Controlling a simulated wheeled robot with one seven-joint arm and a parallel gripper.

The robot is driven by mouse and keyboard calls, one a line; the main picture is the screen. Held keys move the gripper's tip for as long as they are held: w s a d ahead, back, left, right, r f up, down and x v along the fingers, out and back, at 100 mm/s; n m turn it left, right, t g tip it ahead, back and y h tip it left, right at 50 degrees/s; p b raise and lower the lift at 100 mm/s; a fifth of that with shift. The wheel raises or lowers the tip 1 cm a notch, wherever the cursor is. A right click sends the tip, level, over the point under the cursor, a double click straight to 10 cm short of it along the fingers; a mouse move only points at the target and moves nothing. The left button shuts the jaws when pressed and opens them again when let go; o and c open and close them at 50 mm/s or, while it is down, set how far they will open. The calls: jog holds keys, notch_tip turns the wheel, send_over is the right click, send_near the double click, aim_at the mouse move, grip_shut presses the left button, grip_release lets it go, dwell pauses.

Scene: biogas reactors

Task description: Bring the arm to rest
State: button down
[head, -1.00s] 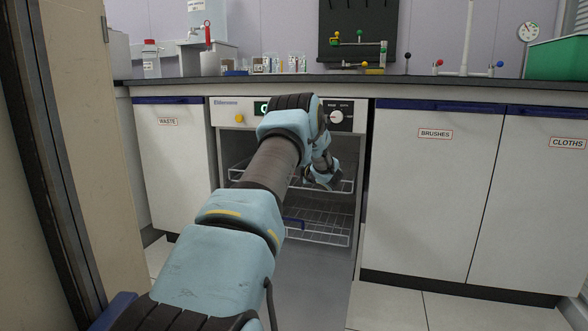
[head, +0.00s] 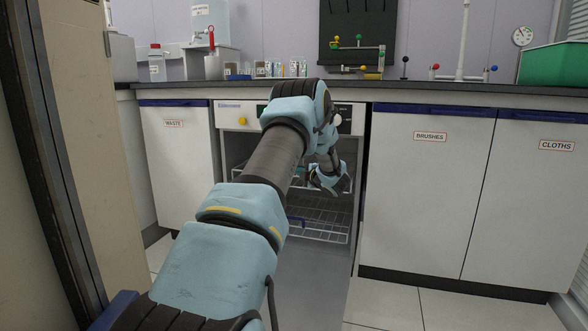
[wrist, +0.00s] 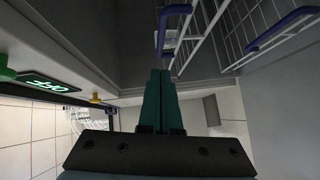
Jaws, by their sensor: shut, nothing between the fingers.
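My arm reaches forward in the head view, toward the front of an open oven-like cabinet (head: 238,146). My gripper is mostly hidden behind my wrist in the head view. In the wrist view my gripper (wrist: 160,75) shows its two dark green fingers pressed together, with nothing between them. The fingers point toward wire racks (wrist: 265,35) with blue handles. The racks also show in the head view (head: 322,222), below and around my wrist. I cannot tell from the frames whether my gripper touches a rack.
The dark worktop (head: 440,92) runs above the cabinet. A waste cupboard (head: 178,160) is at left; brushes (head: 425,190) and cloths (head: 535,200) cupboards are at right. The opened door (head: 310,285) lies low in front. A door frame (head: 60,170) stands close at far left.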

jog(key=s+d+r+m+g+h+p, duration=0.1)
jog(key=s+d+r+m+h, duration=0.2)
jog(key=s+m, duration=0.35)
jog(key=s+d+r+m+g+h+p, duration=0.1)
jog(key=s+d+r+m+h+p, duration=0.15)
jog(key=s+m+h, duration=0.35)
jog(key=s+a+m+g+p, duration=0.1)
jog(key=s+a+m+g, duration=0.25)
jog(key=s, duration=0.85)
jog(key=s+a+m+g+p, duration=0.1)
jog(key=s+a+m+g, duration=0.25)
jog(key=s, duration=0.95)
jog(key=s+a+m+g+p, duration=0.1)
jog(key=s+a+m+g, duration=0.25)
jog(key=s, duration=0.85)
notch_tip(320, 180, up, 36)
jog(key=d+p, duration=0.1)
jog(key=p, duration=3.5)
jog(key=shift+w+m, duration=0.15)
jog(key=shift+m, duration=0.25)
